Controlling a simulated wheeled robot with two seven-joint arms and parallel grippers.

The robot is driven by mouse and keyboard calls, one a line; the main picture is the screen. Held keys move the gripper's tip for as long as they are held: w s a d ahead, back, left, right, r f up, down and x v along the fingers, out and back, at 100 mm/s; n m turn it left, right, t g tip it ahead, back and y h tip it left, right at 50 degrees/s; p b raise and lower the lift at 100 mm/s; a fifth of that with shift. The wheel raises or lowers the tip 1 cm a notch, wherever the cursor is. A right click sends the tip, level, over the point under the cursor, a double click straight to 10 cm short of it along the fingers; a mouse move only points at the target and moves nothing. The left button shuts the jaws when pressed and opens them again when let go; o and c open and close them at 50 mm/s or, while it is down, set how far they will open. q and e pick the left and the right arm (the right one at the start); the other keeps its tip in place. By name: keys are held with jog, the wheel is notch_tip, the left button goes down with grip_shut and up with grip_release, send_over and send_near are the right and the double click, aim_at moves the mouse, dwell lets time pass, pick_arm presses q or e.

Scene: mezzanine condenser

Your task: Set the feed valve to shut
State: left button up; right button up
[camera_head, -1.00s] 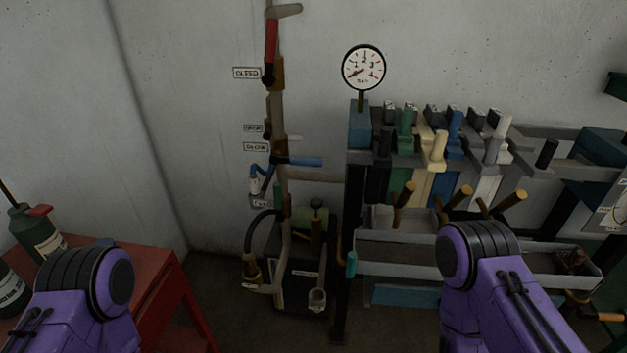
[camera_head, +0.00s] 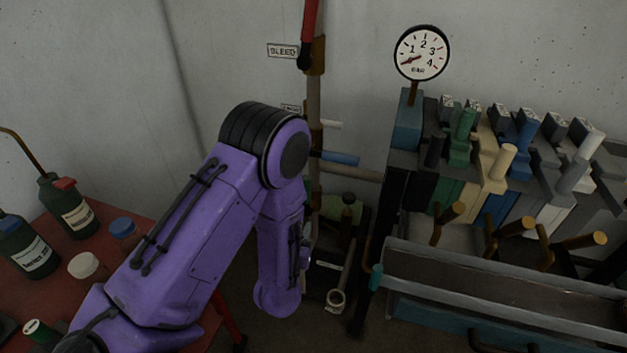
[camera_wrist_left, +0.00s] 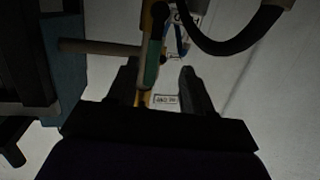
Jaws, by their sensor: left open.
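A vertical pipe with several valves stands against the wall. In the left wrist view, a green lever (camera_wrist_left: 152,62) lies along the brass-coloured pipe (camera_wrist_left: 143,99). Which label belongs to this lever is too small to read, so I cannot confirm it is the feed valve. My left gripper (camera_wrist_left: 160,88) is open, its two dark fingers on either side of the pipe's line near the lever's end; contact cannot be told. In the head view my left arm covers this part of the pipe and the gripper. A blue lever (camera_head: 338,158) sticks out rightward above. My right gripper is out of view.
A red-handled valve (camera_head: 309,35) beside a BLEED label is higher up. The gauge (camera_head: 422,53) and coloured valve blocks (camera_head: 490,165) on a rack stand right. A red table (camera_head: 140,230) with bottles is at left. A black hose (camera_wrist_left: 235,40) curves near the pipe.

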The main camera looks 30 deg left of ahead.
pick_arm(q)
jog(key=t+y, duration=0.1)
jog(key=t, duration=0.1)
send_near(305, 186)
jog(key=w, duration=0.1)
jog(key=p+x, duration=0.3)
jog(key=x, duration=0.6)
jog(key=shift+w+a, duration=0.3)
jog(key=shift+a, duration=0.05)
jog(key=shift+w+a+f, duration=0.1)
jog(key=shift+w, duration=0.2)
jog(key=shift+c, duration=0.4)
grip_shut()
